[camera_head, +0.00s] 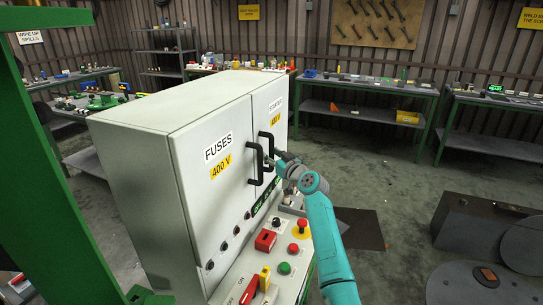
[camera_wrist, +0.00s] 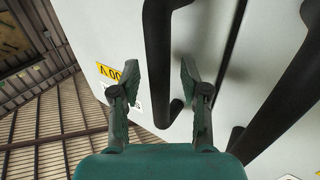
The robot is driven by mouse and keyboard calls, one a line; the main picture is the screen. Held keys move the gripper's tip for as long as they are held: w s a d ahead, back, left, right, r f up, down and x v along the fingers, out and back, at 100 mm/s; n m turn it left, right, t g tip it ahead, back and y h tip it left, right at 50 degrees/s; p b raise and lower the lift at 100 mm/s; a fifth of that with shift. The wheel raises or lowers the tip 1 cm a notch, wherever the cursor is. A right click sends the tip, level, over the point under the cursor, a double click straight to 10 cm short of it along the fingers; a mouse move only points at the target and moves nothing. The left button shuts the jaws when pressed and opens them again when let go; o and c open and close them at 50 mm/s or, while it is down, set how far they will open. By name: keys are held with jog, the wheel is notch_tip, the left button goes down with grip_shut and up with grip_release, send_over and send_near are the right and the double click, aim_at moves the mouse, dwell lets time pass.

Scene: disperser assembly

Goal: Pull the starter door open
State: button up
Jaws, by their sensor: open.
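The grey cabinet has two doors, both shut in the head view. The starter door (camera_head: 277,97) is the right one, with a white label and a yellow 400 V label. Its black handle (camera_head: 268,138) stands beside the fuses door's handle (camera_head: 254,163). My gripper (camera_head: 272,160) is at the handles, partly hidden by my arm. In the wrist view my gripper (camera_wrist: 160,75) is open, and the starter handle (camera_wrist: 158,50) shows between its two fingers. I see gaps on both sides of it; its depth relative to the fingertips is unclear.
The fuses door (camera_head: 215,190) is left of the starter door; its handle (camera_wrist: 285,95) is close on the right in the wrist view. A control panel (camera_head: 285,250) with buttons and a red switch lies below. Workbenches (camera_head: 370,85) line the back wall.

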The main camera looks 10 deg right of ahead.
grip_shut()
jog(key=shift+d, duration=0.1)
